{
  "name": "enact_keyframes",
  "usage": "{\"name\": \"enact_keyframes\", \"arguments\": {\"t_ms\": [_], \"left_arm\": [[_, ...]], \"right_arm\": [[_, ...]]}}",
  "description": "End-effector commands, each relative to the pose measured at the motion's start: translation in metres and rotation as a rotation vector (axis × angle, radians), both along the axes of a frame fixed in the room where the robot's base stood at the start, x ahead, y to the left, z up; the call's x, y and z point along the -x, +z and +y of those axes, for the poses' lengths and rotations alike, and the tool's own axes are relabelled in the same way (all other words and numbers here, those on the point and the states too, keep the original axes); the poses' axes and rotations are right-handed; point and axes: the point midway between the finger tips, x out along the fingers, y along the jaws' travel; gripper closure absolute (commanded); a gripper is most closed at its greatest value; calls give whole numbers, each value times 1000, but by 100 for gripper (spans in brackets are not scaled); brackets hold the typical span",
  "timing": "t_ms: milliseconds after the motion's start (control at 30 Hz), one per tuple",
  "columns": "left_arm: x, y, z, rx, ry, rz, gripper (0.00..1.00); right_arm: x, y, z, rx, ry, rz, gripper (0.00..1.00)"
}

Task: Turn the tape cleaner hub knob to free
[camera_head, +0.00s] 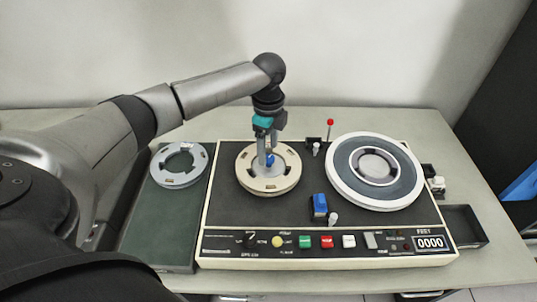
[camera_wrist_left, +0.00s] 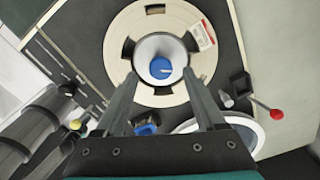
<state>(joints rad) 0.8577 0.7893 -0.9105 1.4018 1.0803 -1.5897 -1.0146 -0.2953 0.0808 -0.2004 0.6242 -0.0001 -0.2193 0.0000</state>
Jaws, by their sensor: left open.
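The hub knob (camera_head: 270,160) is small and blue, at the middle of that reel. In the left wrist view the knob (camera_wrist_left: 160,67) shows a pale pointer line on a light hub disc (camera_wrist_left: 148,48). My left gripper (camera_head: 266,158) points down over the hub. In the left wrist view its open fingertips (camera_wrist_left: 160,76) appear on either side of the knob; contact cannot be told. My right gripper is not in view.
A larger white-rimmed reel (camera_head: 341,178) sits on the right hub. A red-tipped lever (camera_head: 330,123) stands behind, between the reels. A blue block (camera_head: 319,207) lies in front. A grey ring (camera_head: 180,165) rests on the dark tray (camera_head: 155,235) at left. Buttons line the front panel.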

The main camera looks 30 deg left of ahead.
Motion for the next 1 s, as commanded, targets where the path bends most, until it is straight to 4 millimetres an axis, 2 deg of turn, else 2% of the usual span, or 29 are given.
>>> {"name": "enact_keyframes", "arguments": {"t_ms": [33,200,533,1000], "left_arm": [[0,-8,0,0,1,1,28],[0,-23,0,0,0,1,28],[0,-25,0,0,0,-1,28],[0,-25,0,0,0,0,81]], "right_arm": [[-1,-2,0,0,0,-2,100],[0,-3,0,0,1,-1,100],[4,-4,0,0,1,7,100],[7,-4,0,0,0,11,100]]}}
